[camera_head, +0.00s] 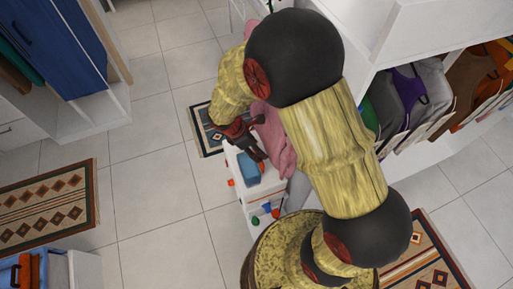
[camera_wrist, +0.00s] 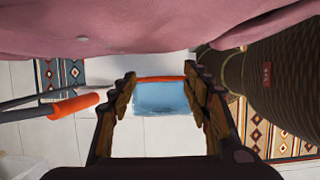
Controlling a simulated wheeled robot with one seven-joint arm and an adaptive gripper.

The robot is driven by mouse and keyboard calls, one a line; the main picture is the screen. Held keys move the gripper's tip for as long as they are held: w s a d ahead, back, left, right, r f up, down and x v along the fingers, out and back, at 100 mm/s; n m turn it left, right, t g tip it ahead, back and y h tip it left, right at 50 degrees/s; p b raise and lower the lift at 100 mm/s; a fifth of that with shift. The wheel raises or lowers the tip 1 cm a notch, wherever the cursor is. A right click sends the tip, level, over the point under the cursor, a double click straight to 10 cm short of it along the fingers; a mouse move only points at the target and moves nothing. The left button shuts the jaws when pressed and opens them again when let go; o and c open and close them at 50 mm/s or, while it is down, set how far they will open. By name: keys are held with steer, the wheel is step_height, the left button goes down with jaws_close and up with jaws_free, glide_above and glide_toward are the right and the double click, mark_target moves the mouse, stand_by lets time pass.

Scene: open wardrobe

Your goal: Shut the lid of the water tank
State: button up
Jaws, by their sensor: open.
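A blue box-shaped part, apparently the water tank (camera_head: 248,168), sits on a white unit (camera_head: 268,186) below my gripper (camera_head: 252,146). In the wrist view, the blue tank (camera_wrist: 163,98) shows between the fingers of my gripper (camera_wrist: 162,78), with an orange-red strip (camera_wrist: 160,79) along its far edge. My gripper is open and holds nothing. I cannot tell which part is the lid or how far it stands open. I cannot tell whether the fingers touch the tank.
Pink cloth (camera_head: 274,138) hangs close beside my gripper and fills the top of the wrist view. An orange-tipped grey rod (camera_wrist: 75,106) is at left there, and a brown woven basket (camera_wrist: 268,75) at right. Open shelving with clothes (camera_head: 420,95) stands at right.

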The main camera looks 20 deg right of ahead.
steer(key=shift+f, duration=0.1)
steer(key=shift+c, duration=0.9)
jaws_close()
